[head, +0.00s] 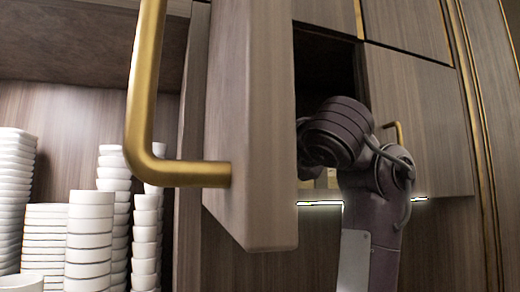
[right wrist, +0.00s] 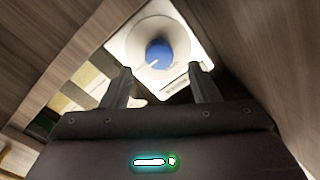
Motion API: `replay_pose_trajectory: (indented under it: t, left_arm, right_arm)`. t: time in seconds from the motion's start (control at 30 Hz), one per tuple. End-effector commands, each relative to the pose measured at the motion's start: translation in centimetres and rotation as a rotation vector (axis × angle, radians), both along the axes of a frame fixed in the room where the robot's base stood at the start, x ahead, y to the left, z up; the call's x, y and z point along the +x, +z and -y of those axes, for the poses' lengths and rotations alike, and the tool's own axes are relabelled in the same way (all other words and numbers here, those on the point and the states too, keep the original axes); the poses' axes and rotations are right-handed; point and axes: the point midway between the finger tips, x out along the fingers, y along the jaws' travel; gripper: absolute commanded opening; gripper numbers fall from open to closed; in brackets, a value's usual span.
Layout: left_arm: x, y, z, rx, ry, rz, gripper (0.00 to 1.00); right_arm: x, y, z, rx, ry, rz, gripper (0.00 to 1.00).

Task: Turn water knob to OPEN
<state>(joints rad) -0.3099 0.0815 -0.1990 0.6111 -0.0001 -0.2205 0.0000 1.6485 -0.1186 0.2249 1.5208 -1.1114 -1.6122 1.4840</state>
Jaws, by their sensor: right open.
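The water knob (right wrist: 159,53) is a blue round cap with a pale pointer mark, set in a white round dial on a square white plate (right wrist: 121,47). It shows in the right wrist view, top centre, beyond my fingers. My right gripper (right wrist: 162,85) is open, its two fingers apart on either side below the knob, with nothing seen between them. The printing on the plate is too blurred to read. In the head view my right arm reaches into the open cabinet, and the knob and gripper are hidden there. My left gripper is in neither view.
An open wooden cabinet door (head: 252,120) with a brass handle (head: 144,90) stands close in front, left of my right arm. Stacks of white bowls (head: 89,240) fill the shelf at the left. Wooden panels flank the gripper closely in the wrist view.

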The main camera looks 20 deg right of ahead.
Motion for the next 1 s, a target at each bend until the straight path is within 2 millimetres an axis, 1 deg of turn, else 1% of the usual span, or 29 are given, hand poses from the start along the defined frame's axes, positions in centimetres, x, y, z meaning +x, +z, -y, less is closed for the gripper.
replay_pose_trajectory:
  t: [0.03,0.07,0.17,0.3,0.43,0.6,0.63,0.93,0.97,1.0]
  left_arm:
    - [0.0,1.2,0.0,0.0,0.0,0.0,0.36]
    - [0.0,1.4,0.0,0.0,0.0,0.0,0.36]
    - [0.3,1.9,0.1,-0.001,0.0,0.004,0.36]
    - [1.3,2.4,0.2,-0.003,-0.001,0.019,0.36]
    - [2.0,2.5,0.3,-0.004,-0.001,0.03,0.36]
    - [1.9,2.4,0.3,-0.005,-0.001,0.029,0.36]
    - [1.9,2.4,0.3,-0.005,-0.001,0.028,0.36]
    - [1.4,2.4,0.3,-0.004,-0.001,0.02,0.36]
    - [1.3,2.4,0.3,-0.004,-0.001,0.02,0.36]
    - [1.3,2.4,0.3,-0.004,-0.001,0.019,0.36]
  right_arm:
    - [1.0,0.4,0.2,-0.004,-0.005,-0.007,0.55]
    - [1.5,0.2,0.1,-0.004,-0.005,-0.009,0.55]
    - [2.5,0.2,-0.1,-0.003,-0.004,-0.004,0.55]
    - [3.5,0.0,-0.2,0.0,-0.002,-0.005,0.55]
    - [3.8,-0.1,-0.4,-0.001,0.001,-0.003,0.55]
    - [3.8,-0.2,-0.4,-0.001,0.002,-0.002,0.55]
    - [3.8,-0.2,-0.4,-0.001,0.002,-0.002,0.54]
    - [3.7,-0.1,-0.4,-0.001,0.001,-0.003,0.14]
    - [3.7,-0.1,-0.4,-0.001,0.001,-0.003,0.11]
    - [3.7,-0.1,-0.4,-0.001,0.001,-0.003,0.11]
